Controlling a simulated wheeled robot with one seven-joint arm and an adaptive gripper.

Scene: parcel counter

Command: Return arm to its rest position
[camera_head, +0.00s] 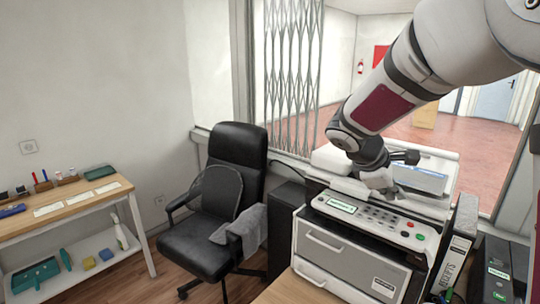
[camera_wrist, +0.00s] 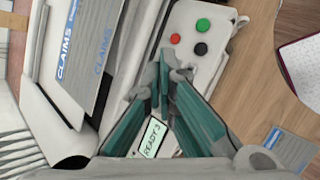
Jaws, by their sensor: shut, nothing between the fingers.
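My arm reaches in from the upper right of the head view. My gripper (camera_head: 388,192) hangs just above the control panel of a grey office machine (camera_head: 325,252). In the wrist view my gripper (camera_wrist: 163,78) has its teal-sided fingers drawn together, with nothing between them. Below the fingertips the panel shows a small display reading "READY" (camera_wrist: 153,138). A green button (camera_wrist: 203,25), a red button (camera_wrist: 175,38) and a black button (camera_wrist: 200,48) lie just beyond the tips. I cannot tell whether the fingertips touch the panel.
A sheet marked "CLAIMS" (camera_wrist: 85,52) lies beside the panel. A binder (camera_head: 456,252) stands right of the machine. A black office chair (camera_head: 237,155) with a grey cloth (camera_head: 248,226) is to the left. A wooden side table (camera_head: 65,208) holds small items. A window lies behind the machine.

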